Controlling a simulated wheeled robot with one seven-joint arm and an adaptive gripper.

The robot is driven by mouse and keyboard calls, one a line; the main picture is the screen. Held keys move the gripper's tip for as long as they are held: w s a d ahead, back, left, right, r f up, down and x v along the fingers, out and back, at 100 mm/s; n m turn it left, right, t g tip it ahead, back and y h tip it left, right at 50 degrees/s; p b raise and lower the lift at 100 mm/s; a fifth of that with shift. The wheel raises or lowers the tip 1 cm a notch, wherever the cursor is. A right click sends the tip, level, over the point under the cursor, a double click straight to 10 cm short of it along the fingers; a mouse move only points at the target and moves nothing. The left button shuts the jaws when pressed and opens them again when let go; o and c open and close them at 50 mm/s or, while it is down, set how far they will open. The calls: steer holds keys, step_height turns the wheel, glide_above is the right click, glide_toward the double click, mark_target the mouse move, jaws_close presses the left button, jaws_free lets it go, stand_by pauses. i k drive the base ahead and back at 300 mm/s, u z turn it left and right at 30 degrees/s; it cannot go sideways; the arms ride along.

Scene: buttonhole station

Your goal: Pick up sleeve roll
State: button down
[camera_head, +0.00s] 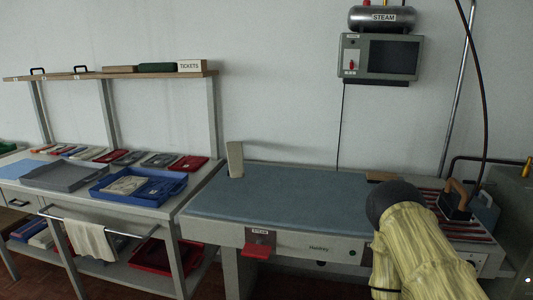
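No thing in view is labelled as the sleeve roll, and I cannot tell for sure which one it is. A beige, rounded block (235,159) stands upright at the back left end of the blue-grey pressing table (290,196); it may be the sleeve roll. A dark green long piece (157,67) and a brown one lie on the wall shelf. A yellow striped sleeve-like form with a dark rounded end fills the lower right foreground; it may be my own covered arm. My gripper does not show.
A blue tray (174,193) with folded cloth and a grey tray (62,177) sit on the left bench. An iron (457,200) stands at the right on a striped rest. A steam box (379,56) hangs on the wall. The pressing table's middle is clear.

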mark_target(172, 66)
steer(key=k, duration=0.5)
steer(key=u, duration=2.25)
steer(key=i, duration=1.7)
steer(key=z, duration=2.6)
